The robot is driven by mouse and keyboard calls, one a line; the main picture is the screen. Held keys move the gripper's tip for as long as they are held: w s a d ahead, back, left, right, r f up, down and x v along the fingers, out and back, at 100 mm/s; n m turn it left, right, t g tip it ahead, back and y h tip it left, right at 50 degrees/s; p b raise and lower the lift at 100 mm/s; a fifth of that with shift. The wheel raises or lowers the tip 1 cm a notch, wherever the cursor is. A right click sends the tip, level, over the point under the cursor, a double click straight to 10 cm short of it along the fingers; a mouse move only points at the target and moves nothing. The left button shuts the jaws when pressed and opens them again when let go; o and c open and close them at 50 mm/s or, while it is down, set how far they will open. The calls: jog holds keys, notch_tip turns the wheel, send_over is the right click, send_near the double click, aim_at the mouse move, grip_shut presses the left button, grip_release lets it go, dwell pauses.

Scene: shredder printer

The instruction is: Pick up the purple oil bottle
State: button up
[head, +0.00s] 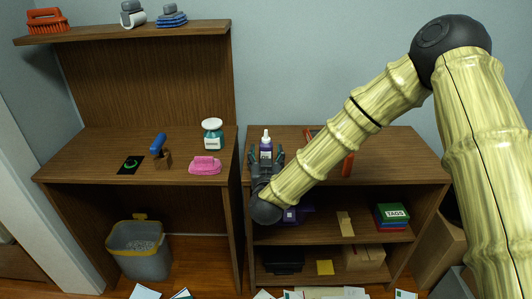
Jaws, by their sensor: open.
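The purple oil bottle (266,147) stands upright on top of the right-hand wooden cabinet, near its left front corner. It has a pale cap and a label with purple on it. My gripper (266,158) is in front of the bottle, with its dark fingers open to the left and right of it. The lower part of the bottle is hidden by my gripper. I cannot tell whether the fingers touch it.
My arm crosses over the cabinet top (390,150), where a red-orange object (348,164) lies. On the desk to the left are a white-and-teal jar (212,134), a pink object (205,166) and a blue-handled tool (158,144). Papers (145,292) lie on the floor.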

jog(key=shift+w, duration=0.95)
jog(key=c, duration=1.4)
jog(key=shift+o, duration=0.2)
jog(key=shift+r, duration=0.1)
